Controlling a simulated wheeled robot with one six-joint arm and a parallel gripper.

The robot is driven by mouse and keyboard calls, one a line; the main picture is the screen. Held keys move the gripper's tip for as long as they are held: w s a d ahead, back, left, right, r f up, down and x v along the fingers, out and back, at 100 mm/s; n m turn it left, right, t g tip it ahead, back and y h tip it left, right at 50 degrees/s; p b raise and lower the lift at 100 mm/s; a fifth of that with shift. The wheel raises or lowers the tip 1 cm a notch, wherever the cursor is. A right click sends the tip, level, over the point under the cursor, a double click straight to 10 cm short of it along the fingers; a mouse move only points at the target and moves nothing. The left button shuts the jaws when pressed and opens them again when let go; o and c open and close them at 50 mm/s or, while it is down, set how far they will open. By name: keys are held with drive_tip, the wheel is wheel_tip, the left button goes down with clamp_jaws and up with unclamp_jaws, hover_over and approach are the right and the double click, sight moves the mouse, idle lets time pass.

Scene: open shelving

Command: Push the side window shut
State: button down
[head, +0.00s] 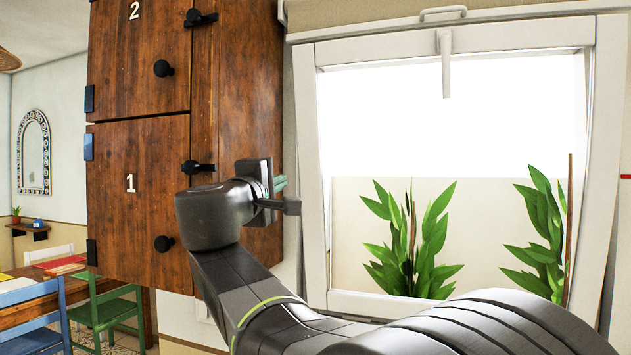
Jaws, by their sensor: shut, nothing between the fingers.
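The side window (308,170) has a white frame and fills the right half of the head view. Its sash looks tilted, with the top edge leaning into the room and the bottom edge further back. A white handle (445,65) hangs down from the middle of the top rail. My gripper (285,194) is left of the window, in front of the wooden cabinet's side and apart from the sash. It is shut and empty. My arm hides part of the window's bottom edge.
A wooden cabinet (240,90) with doors marked 1 and 2, black knobs and latches stands close to the left of the window. Plants (415,245) show behind the glass. A green chair (105,310) and a blue chair (35,318) are at far left.

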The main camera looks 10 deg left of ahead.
sight(306, 169)
drive_tip(key=p+x, duration=0.3)
drive_tip(key=x, duration=0.9)
drive_tip(key=shift+p, duration=0.35)
drive_tip(key=shift+w+d, duration=0.1)
drive_tip(key=shift+g, duration=0.3)
drive_tip(key=x, duration=0.2)
drive_tip(key=p+x, duration=0.2)
drive_tip(key=x, duration=0.1)
drive_tip(key=shift+w+r, duration=0.3)
drive_tip(key=shift+r, duration=0.05)
drive_tip(key=shift+r+p, duration=0.1)
drive_tip(key=shift+p, duration=0.45)
drive_tip(key=shift+d, duration=0.1)
drive_tip(key=shift+s+f, duration=0.1)
drive_tip(key=shift+f, duration=0.15)
